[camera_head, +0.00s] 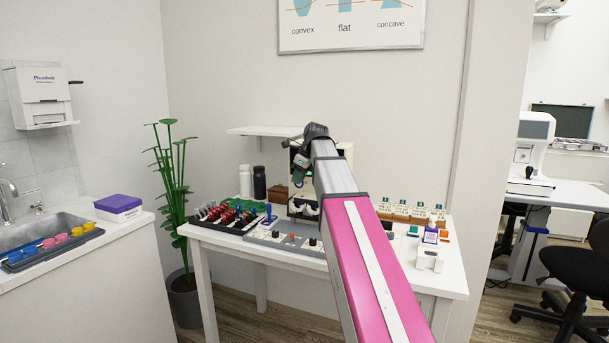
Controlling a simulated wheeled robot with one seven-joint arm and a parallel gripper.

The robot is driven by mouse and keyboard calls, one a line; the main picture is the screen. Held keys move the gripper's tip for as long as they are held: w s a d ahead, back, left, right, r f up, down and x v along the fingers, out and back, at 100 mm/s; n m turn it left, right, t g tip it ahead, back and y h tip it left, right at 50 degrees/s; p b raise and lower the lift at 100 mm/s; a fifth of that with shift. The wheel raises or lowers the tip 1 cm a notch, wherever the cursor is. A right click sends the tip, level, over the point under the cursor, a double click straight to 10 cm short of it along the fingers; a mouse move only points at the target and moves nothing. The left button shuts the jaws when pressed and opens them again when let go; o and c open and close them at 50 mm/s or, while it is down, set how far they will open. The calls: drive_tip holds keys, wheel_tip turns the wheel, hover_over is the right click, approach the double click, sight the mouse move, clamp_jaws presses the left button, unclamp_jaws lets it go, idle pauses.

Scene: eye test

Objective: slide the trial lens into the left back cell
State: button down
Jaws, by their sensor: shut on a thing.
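My arm reaches from the bottom of the head view up over the table. My gripper (302,166) points down at the end of the dark wrist, in front of a beige-framed device (347,153). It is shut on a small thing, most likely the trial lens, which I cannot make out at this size. Below the gripper are dark and white parts (304,208) of the device, partly hidden by my arm. I cannot tell the left back cell apart there. A black tray (236,229) with several red-and-black pieces stands at the table's left.
A grey control panel (265,237) lies along the front of the white table (448,281). Bottles (259,182), a brown box (278,193) and a shelf (262,131) are behind. Small labelled stands (402,211) and a white block (429,260) are at right. A plant (170,170) stands left.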

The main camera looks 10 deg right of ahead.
sight(299, 196)
drive_tip(key=shift+w+d+f, duration=0.1)
drive_tip(key=shift+w+f, duration=0.05)
drive_tip(key=shift+f, duration=1.1)
drive_tip(key=shift+w+d+f, duration=0.1)
drive_tip(key=shift+f, duration=1.15)
drive_tip(key=shift+a+f, duration=0.1)
drive_tip(key=shift+f, duration=1.3)
drive_tip(key=c, duration=1.2)
unclamp_jaws()
drive_tip(key=shift+o, duration=0.2)
drive_tip(key=shift+w, duration=0.15)
